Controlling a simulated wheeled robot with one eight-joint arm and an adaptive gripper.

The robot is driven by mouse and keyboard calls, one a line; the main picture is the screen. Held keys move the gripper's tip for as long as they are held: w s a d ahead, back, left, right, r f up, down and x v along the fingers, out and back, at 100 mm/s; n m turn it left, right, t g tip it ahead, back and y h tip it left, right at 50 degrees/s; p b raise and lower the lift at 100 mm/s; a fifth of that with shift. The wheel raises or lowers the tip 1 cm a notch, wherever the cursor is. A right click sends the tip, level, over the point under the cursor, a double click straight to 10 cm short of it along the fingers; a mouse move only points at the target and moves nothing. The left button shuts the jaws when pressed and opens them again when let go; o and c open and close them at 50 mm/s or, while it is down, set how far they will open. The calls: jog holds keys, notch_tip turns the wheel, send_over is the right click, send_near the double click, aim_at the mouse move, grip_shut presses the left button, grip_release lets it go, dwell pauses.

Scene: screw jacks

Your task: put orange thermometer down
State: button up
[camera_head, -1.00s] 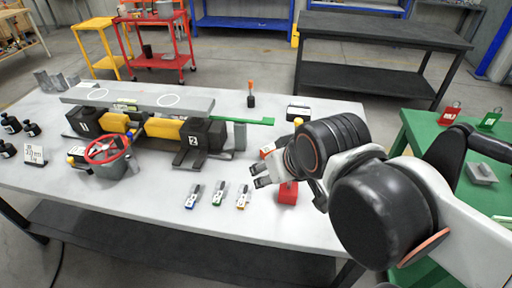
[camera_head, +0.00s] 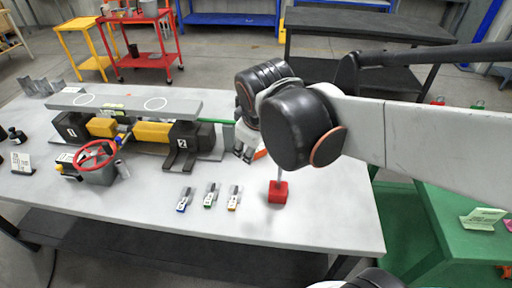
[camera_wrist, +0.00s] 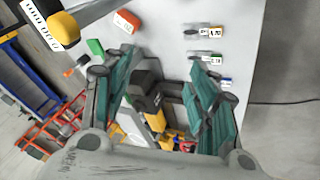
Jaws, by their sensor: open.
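My gripper (camera_head: 243,152) hangs low over the right half of the white table, behind the black wrist joint. In the wrist view its two teal-padded fingers (camera_wrist: 146,82) are spread apart, with nothing held between them. In the wrist view a small orange piece (camera_wrist: 82,61) shows left of the fingers, beside a green part (camera_wrist: 95,48). It may be the thermometer; I cannot tell for sure.
The screw-jack assembly (camera_head: 130,106) with a red handwheel (camera_head: 97,155) stands left of my gripper. Three small tagged pieces (camera_head: 210,196) and a red block (camera_head: 278,194) lie in front. An orange labelled box (camera_wrist: 126,21) is near the gripper.

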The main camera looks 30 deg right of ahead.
jog(key=w+d+f+n+g+h+p, duration=0.2)
jog(key=w+f+n+p, duration=0.1)
jog(key=w+n, duration=0.55)
jog(key=n+g+h+p, duration=0.2)
jog(key=n+h, duration=0.1)
jog(key=n, duration=0.3)
send_near(259, 152)
jog(key=w+d+f+b, duration=0.2)
jog(key=d+f, duration=0.1)
jog(key=shift+w+f, duration=0.15)
jog(key=shift+f, duration=0.1)
jog(key=b+x, duration=0.2)
jog(key=x, duration=0.3)
jog(key=shift+a+f+b, duration=0.15)
jog(key=shift+f+b, duration=0.05)
jog(key=shift+b, duration=0.15)
grip_shut()
jog(key=shift+r, duration=0.25)
